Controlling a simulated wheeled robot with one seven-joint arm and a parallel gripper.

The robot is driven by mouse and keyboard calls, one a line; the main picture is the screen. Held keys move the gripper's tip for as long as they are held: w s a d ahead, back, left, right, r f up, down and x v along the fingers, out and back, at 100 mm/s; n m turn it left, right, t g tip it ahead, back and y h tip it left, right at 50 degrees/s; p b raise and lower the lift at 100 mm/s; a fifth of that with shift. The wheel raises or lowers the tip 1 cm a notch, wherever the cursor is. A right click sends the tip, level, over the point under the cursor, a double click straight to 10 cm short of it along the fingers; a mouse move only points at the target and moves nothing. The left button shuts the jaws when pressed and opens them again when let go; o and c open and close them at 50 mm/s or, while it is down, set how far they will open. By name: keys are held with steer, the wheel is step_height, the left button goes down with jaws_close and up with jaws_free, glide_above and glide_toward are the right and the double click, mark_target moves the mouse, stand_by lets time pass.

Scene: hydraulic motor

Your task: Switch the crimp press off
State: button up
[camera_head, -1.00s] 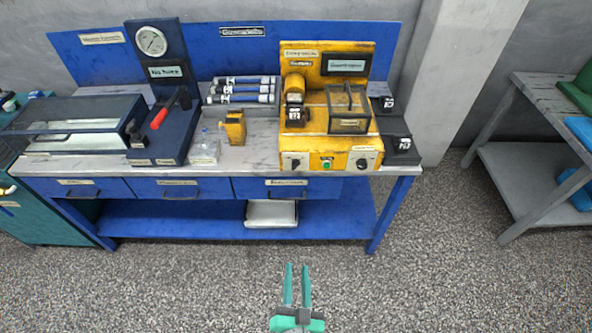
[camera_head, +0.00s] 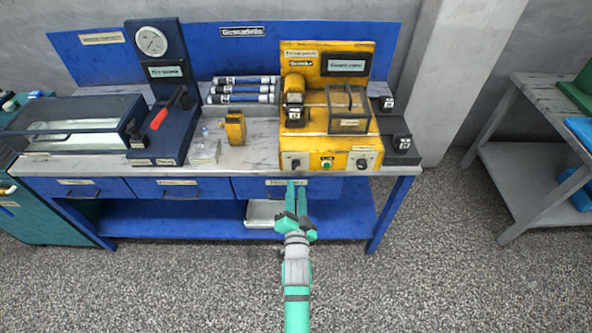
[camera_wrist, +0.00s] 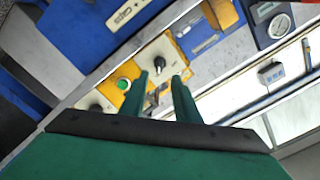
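The yellow crimp press (camera_head: 303,130) stands on the right half of the bench. Its front panel has a left knob (camera_head: 296,163), a green button (camera_head: 326,164) and a right knob (camera_head: 362,163). My gripper (camera_head: 297,186) is in front of the bench's right drawer, below the left knob, pointing at the bench. In the wrist view, my gripper's two fingers (camera_wrist: 161,76) are apart with nothing between them. The left knob (camera_wrist: 158,62) shows just past the fingertips, with the green button (camera_wrist: 122,84) to its left. The right knob (camera_wrist: 95,107) is partly hidden by my gripper.
A small yellow block (camera_head: 235,128) and a clear box (camera_head: 205,150) stand left of the press. A gauge stand (camera_head: 152,85) with a red-handled lever is further left. The blue drawers (camera_head: 166,188) lie below the bench top. The floor in front is clear.

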mark_target(296, 168)
steer(key=w, duration=0.9)
steer(key=shift+w, duration=0.2)
steer(key=c, duration=0.7)
